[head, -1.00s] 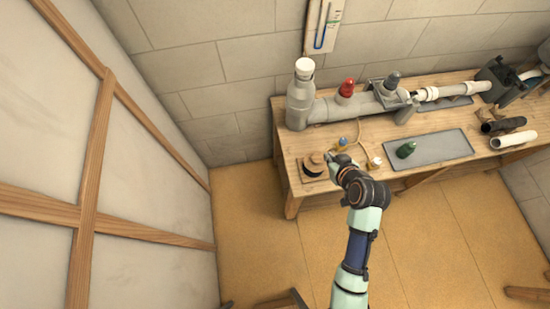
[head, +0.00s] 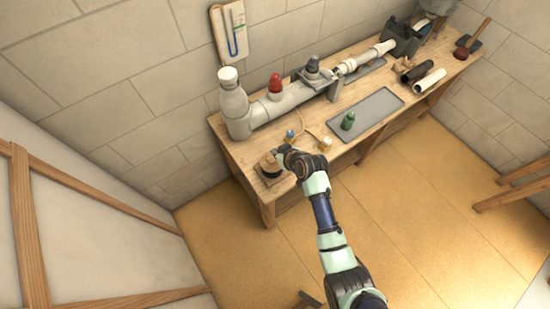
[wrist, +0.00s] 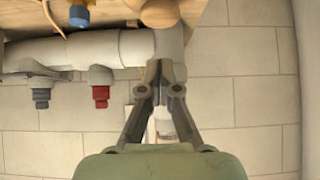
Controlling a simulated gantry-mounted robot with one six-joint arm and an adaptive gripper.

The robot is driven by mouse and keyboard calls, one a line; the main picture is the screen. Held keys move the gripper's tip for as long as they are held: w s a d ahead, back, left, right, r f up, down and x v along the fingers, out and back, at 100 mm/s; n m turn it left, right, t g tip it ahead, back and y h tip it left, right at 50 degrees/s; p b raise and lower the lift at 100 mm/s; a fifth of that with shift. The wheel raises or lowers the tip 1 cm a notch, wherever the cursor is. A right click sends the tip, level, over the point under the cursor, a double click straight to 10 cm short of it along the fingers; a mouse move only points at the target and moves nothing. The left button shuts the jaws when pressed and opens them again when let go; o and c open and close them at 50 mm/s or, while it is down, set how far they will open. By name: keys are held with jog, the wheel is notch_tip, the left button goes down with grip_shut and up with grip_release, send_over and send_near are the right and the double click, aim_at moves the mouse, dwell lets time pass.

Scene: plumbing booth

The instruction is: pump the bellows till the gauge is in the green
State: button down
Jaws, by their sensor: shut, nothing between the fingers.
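The bellows (head: 269,166), dark with a round wooden top, stand on a small board at the bench's near left corner. The wooden top (wrist: 160,12) also shows at the top edge of the wrist view. My gripper (head: 282,150) is close beside and above the bellows in the head view; I cannot tell whether it touches them. In the wrist view my gripper (wrist: 167,68) has its fingertips together with nothing between them. The gauge, a white wall panel (head: 231,35) with a blue U-shaped tube, hangs above the bench. Its level and any green band are too small to read.
A grey pipe (head: 265,109) with a red cap (head: 276,83) runs along the bench back. A blue-topped valve (head: 290,134) and thin hose lie near the bellows.

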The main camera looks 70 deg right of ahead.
aim_at(275, 162)
jog(key=f, duration=0.4)
jog(key=shift+w+d+f+b, duration=0.2)
jog(key=shift+w+f+b, duration=0.1)
jog(key=shift+w+f, duration=0.1)
notch_tip(275, 162, down, 3)
jog(key=b, duration=0.2)
jog(key=shift+f+b, duration=0.2)
jog(key=shift+b, duration=0.15)
jog(key=shift+a, duration=0.1)
jog(key=shift+r, duration=0.1)
notch_tip(275, 162, up, 5)
jog(key=p, duration=0.4)
jog(key=shift+p, duration=0.35)
jog(key=p+v, duration=0.1)
jog(key=v, duration=0.8)
jog(key=shift+s, duration=0.25)
